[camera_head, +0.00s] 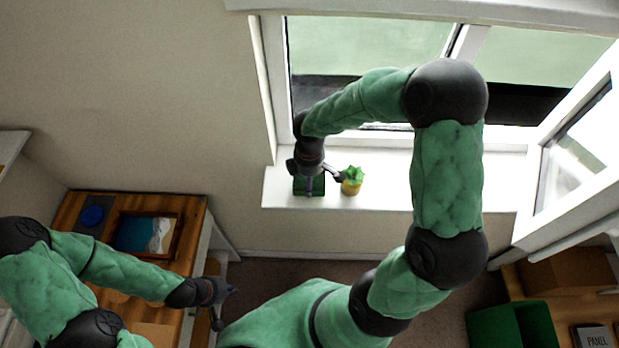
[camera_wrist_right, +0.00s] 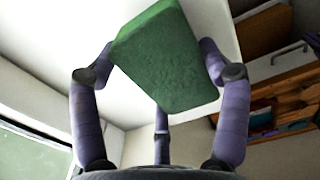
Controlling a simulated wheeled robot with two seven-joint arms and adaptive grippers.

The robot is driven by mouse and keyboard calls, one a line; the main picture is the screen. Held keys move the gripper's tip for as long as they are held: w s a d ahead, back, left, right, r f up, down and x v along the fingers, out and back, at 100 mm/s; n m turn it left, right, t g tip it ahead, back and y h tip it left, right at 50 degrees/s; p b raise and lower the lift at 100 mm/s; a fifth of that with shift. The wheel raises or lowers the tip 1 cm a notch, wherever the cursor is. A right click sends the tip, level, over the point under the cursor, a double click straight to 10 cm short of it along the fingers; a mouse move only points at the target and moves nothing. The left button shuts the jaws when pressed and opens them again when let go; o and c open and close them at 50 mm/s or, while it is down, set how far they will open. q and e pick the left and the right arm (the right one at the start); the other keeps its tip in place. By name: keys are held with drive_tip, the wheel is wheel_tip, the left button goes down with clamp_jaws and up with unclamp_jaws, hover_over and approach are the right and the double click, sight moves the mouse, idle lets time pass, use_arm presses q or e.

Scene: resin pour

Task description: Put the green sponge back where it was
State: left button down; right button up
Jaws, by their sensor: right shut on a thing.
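The green sponge (camera_head: 318,188) is a flat rectangular block at the left end of the white windowsill (camera_head: 400,190). My right gripper (camera_head: 316,181) is over it, with its fingers around the block. In the right wrist view the sponge (camera_wrist_right: 165,60) sits between the purple fingers of my right gripper (camera_wrist_right: 160,72), which is shut on its sides. The white sill is behind it; I cannot tell whether the sponge touches it. My left gripper (camera_head: 226,305) is empty beside the wooden table, its fingers spread apart.
A small plant in a yellow pot (camera_head: 351,184) stands on the sill just right of my right gripper. A green bin (camera_head: 495,328) is at lower right.

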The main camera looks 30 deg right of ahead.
drive_tip(key=shift+f, duration=0.15)
drive_tip(key=o, duration=1)
drive_tip(key=shift+r, duration=0.25)
wheel_tip(320, 180, up, 12)
drive_tip(key=shift+f+p, duration=0.1)
drive_tip(key=shift+p, duration=0.75)
